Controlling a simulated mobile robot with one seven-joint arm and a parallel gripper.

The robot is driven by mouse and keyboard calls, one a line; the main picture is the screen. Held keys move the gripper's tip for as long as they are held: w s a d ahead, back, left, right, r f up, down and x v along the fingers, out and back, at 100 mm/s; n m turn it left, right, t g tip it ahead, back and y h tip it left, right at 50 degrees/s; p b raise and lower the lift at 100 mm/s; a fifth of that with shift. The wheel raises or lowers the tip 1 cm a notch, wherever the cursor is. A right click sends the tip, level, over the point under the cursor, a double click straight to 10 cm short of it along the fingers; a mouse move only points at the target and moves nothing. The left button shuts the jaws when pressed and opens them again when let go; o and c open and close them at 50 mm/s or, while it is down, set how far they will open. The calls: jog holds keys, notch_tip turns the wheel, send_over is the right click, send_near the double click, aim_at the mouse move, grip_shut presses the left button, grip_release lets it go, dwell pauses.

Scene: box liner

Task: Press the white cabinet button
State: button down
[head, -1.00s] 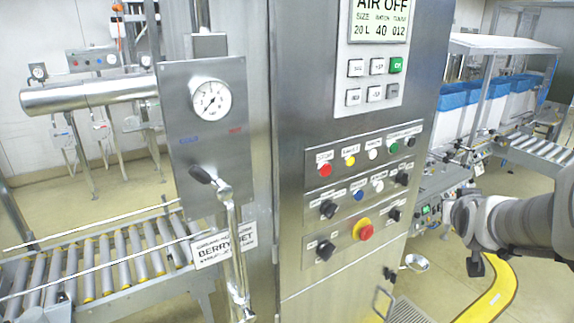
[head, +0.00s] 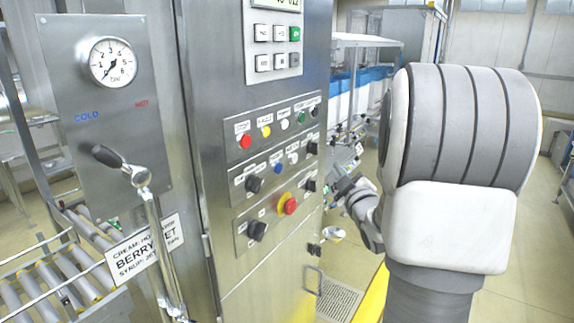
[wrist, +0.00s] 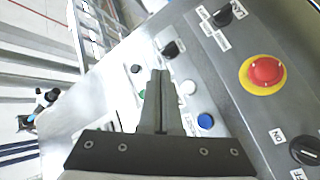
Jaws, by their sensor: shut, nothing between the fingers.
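The steel cabinet's control panel shows a white button (head: 284,124) in its top row, between a yellow and a green button. A second white button (head: 293,158) sits in the middle row beside a blue button (head: 277,168). In the wrist view, the white button (wrist: 188,87) next to the blue one (wrist: 205,121) is just right of my gripper's fingers. My gripper (wrist: 159,73) is shut and empty in front of the panel, with its fingers covering part of it. In the head view my gripper (head: 340,187) is right of the panel, partly hidden by my arm.
A red emergency stop (head: 290,206) on a yellow ring and black knobs (head: 257,230) share the panel. A lever handle (head: 122,164) stands out at left, below a pressure gauge (head: 113,62). A roller conveyor (head: 45,285) is at lower left. A keypad (head: 277,48) is above the buttons.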

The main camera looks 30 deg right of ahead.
aim_at(294, 158)
dwell(0.4)
jog(key=w+a, duration=0.4)
jog(key=w, duration=0.3)
jog(key=shift+w+a, duration=0.25)
jog(key=shift+w, duration=0.05)
jog(key=shift+w+f, duration=0.1)
dwell(1.9)
jog(key=shift+w+a+b, duration=0.2)
jog(key=shift+w+b, duration=0.05)
jog(key=shift+b, duration=0.3)
